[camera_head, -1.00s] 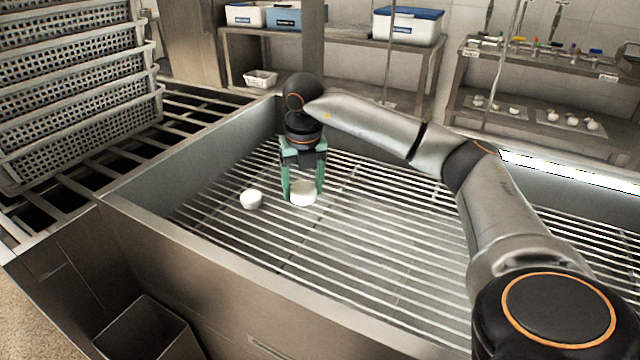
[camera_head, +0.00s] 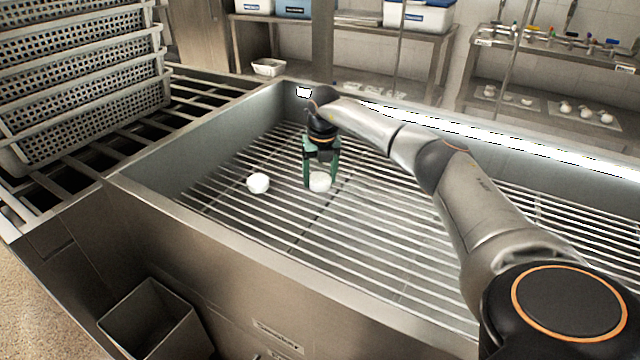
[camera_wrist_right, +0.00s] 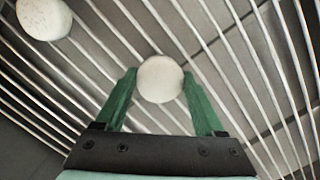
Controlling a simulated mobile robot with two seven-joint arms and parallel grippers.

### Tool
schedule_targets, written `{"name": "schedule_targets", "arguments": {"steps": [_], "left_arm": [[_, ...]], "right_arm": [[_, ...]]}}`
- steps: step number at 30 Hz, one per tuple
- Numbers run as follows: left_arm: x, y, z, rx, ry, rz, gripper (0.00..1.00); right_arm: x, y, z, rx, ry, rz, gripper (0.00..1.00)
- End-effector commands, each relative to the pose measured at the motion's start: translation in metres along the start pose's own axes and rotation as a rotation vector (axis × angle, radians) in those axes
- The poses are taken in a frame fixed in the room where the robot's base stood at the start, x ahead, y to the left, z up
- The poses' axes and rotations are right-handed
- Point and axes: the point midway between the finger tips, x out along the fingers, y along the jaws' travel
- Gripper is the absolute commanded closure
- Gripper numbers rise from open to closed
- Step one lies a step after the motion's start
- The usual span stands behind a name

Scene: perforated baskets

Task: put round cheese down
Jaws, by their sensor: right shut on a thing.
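A round white cheese (camera_head: 320,182) is between the green fingers of my right gripper (camera_head: 320,178), low over the slatted rack in the steel basin. In the right wrist view the cheese (camera_wrist_right: 160,79) sits between the fingertips of the gripper (camera_wrist_right: 160,85), which is shut on it. I cannot tell whether the cheese touches the bars. A second round white cheese (camera_head: 258,183) lies on the bars to the left; it also shows in the right wrist view (camera_wrist_right: 44,17). My left gripper is not in view.
The steel basin's front rim (camera_head: 290,262) and slatted rack (camera_head: 400,255) surround the cheeses, with bare bars to the right. Perforated baskets (camera_head: 85,85) are stacked at the left. Shelves with boxes (camera_head: 420,15) and more white rounds (camera_head: 583,112) stand behind.

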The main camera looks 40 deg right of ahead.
Motion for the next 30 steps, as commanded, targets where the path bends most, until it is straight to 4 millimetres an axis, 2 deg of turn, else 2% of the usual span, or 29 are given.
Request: {"name": "schedule_targets", "arguments": {"steps": [1, 3, 14, 15, 22, 30], "left_arm": [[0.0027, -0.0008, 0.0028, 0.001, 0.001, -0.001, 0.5], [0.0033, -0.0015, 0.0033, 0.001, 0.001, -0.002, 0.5], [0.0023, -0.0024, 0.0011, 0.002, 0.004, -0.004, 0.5], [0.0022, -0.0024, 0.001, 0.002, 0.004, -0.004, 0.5], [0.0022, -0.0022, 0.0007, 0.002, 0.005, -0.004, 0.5], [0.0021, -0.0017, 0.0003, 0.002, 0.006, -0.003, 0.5]], "right_arm": [[0.0114, 0.0001, -0.0026, -0.001, 0.003, -0.001, 0.87], [0.0185, 0.0, -0.0037, 0.0, 0.002, -0.001, 0.87], [0.0212, 0.0, -0.0038, 0.001, 0.001, 0.0, 0.87], [0.0214, -0.0001, -0.0038, 0.001, 0.001, 0.0, 0.27], [0.0212, 0.0, -0.0039, 0.001, 0.001, 0.0, 0.01], [0.0199, 0.0, -0.0036, 0.001, 0.001, 0.0, 0.0]]}}
